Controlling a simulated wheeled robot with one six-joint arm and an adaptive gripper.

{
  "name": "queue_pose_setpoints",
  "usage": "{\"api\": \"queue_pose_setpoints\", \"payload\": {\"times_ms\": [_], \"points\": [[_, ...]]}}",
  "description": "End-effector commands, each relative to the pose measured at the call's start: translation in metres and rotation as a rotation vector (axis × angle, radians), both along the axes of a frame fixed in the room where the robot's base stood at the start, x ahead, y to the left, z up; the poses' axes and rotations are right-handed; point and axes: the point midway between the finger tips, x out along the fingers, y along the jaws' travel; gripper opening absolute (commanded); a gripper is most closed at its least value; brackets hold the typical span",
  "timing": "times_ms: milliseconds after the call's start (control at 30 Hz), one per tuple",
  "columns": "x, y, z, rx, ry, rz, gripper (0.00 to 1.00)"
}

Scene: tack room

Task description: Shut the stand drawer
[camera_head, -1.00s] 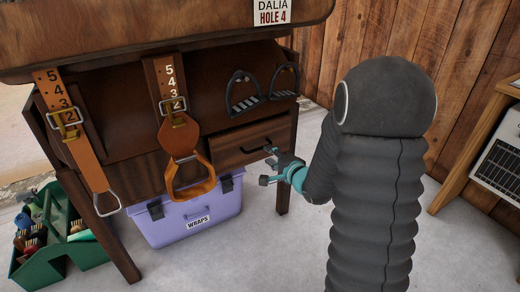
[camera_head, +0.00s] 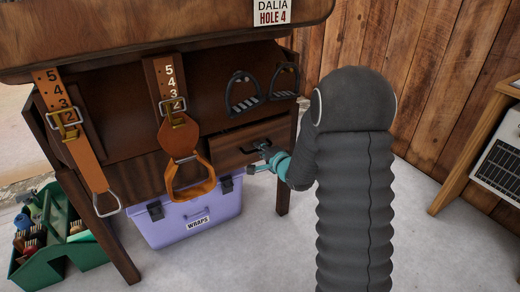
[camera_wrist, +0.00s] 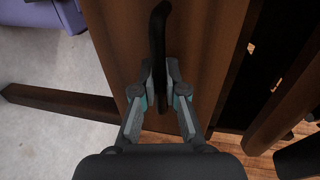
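The stand drawer (camera_head: 228,143) is at the lower right of the dark wooden stand, with a black bar handle (camera_head: 252,150). In the wrist view the drawer front (camera_wrist: 205,40) fills the middle, and a dark gap along its right edge suggests it stands out from the stand; how far I cannot tell. My gripper (camera_head: 257,157) is at the handle. In the wrist view its fingers (camera_wrist: 159,82) are apart, one on each side of the handle (camera_wrist: 159,35), with narrow gaps. Whether either finger touches the handle is unclear.
Stirrup irons (camera_head: 243,92) hang above the drawer and leather straps (camera_head: 168,85) to its left. A purple tote (camera_head: 190,222) sits below, and a green caddy (camera_head: 60,250) stands at left. The floor right of the stand is clear up to a wooden table (camera_head: 468,160).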

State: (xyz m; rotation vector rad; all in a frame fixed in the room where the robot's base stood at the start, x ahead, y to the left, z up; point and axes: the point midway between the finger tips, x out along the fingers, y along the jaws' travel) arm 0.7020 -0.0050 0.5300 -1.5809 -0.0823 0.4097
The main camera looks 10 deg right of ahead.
Motion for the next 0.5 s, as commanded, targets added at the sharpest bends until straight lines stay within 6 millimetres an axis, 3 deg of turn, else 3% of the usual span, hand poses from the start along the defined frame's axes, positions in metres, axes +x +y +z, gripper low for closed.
{"api": "queue_pose_setpoints", "payload": {"times_ms": [300,500], "points": [[0.001,0.000,0.000,0.000,0.001,0.000,0.00],[0.014,0.005,0.000,-0.001,0.002,0.002,0.00]]}}
